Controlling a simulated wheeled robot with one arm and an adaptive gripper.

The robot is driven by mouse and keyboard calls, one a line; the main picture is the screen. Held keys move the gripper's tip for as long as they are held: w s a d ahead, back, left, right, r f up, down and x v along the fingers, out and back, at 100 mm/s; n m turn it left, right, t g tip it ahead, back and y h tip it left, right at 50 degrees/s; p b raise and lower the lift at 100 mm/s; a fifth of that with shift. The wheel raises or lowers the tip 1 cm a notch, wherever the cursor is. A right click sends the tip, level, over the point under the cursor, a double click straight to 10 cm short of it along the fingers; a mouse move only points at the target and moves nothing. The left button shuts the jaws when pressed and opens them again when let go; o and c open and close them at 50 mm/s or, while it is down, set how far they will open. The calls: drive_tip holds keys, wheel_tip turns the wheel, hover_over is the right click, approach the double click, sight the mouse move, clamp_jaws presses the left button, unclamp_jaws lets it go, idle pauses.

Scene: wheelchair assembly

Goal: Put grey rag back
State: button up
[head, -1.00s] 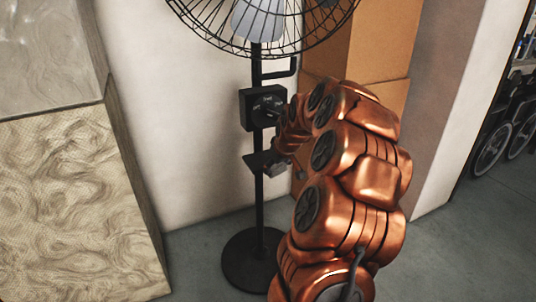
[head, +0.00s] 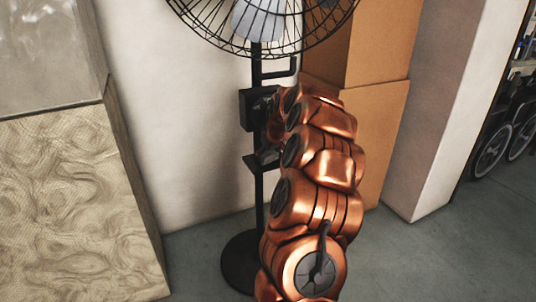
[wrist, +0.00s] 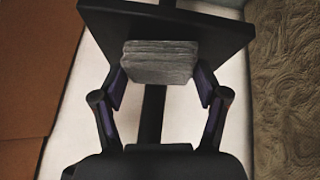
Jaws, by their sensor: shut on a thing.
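The grey rag (wrist: 158,62), a folded block, shows in the wrist view against a dark flat plate (wrist: 200,30). My gripper (wrist: 160,84) is shut on the rag, with one finger at each side of it. In the head view my gripper (head: 268,150) is mostly hidden by my copper arm, at the small shelf plate (head: 256,163) on the fan's pole. The rag cannot be made out in the head view. I cannot tell whether the rag rests on the plate or is held just over it.
The black standing fan (head: 256,60) has a control box (head: 250,108) just above the plate and a round base (head: 242,262) on the floor. Cardboard boxes (head: 375,130) stand behind my arm. A patterned block (head: 70,205) stands left.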

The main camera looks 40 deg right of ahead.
drive_tip(key=shift+f, duration=0.25)
drive_tip(key=shift+c, duration=0.8)
drive_tip(key=o, duration=1.3)
drive_tip(key=shift+w, duration=0.1)
drive_tip(key=shift+o, duration=1.3)
drive_tip(key=shift+r, duration=0.1)
